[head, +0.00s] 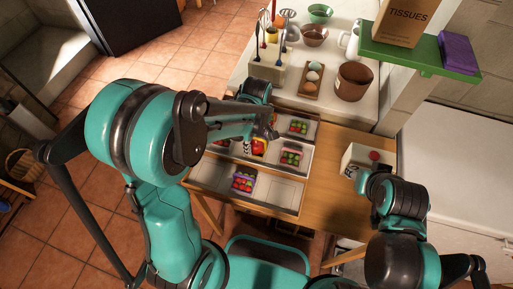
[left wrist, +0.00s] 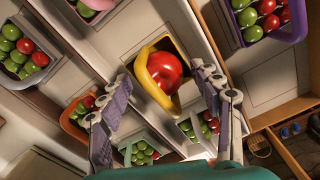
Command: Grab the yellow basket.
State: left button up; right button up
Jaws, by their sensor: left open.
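The yellow basket (left wrist: 144,74) holds a round red item and sits in a pale compartment, in the upper middle of the left wrist view. In the head view the basket (head: 259,146) is partly hidden by my left arm. My left gripper (left wrist: 160,82) is open, its two fingers spread on either side of the basket in that view. Nothing is between the fingertips that I can see held.
A purple basket (head: 243,182) and other small baskets of red and green items stand in compartments around the yellow one. Behind are a brown pot (head: 353,81), an egg tray (head: 312,80) and a utensil holder (head: 266,72). A green shelf (head: 413,55) juts out at upper right.

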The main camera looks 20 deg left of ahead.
pick_arm(q)
jog(key=c, duration=1.3)
jog(key=shift+c, duration=0.2)
jog(key=shift+r, duration=0.15)
